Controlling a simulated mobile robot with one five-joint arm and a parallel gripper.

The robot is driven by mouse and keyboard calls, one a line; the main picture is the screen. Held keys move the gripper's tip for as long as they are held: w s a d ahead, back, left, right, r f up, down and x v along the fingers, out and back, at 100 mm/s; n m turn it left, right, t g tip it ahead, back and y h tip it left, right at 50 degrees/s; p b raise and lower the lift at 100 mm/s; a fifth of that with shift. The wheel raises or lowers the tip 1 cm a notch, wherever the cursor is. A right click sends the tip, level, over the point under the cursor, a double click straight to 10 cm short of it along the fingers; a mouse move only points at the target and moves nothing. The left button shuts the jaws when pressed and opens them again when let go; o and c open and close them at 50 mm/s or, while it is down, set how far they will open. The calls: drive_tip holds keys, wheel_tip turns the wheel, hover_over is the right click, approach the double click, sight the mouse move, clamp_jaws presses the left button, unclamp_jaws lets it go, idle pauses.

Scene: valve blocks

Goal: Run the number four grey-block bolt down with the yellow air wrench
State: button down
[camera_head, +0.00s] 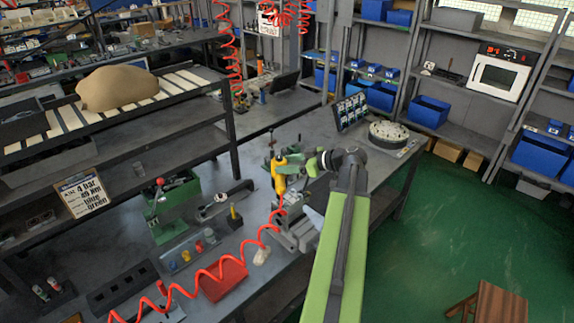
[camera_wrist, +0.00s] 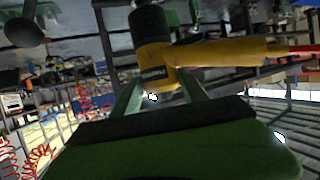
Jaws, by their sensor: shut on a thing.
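The yellow air wrench (camera_head: 280,176) stands upright over the bench, tool end downward, with a coiled red hose leading from it. It also shows large in the wrist view (camera_wrist: 153,66), its yellow handle stretching right. My gripper (camera_head: 299,166) is shut on the wrench; its green fingers (camera_wrist: 160,92) lie on either side of the yellow body in the wrist view. A grey block (camera_head: 293,200) sits just under the wrench on a grey vise-like fixture (camera_head: 300,233). The bolts and their numbers are too small to tell. I cannot tell whether the wrench touches a bolt.
The red coiled hose (camera_head: 213,275) runs across the front of the bench past a red tray (camera_head: 224,280). A green press (camera_head: 172,205) stands left. A sign (camera_head: 82,194) reads roughly 4 bar, with a green line. A round part (camera_head: 388,134) lies at the bench's far end.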

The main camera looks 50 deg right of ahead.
drive_tip(key=shift+f+b, duration=0.8)
idle(2.8)
drive_tip(key=shift+r+p, duration=0.65)
wheel_tip(320, 180, up, 6)
drive_tip(key=p, duration=0.6)
drive_tip(key=shift+f, duration=0.1)
drive_tip(key=shift+s, duration=0.15)
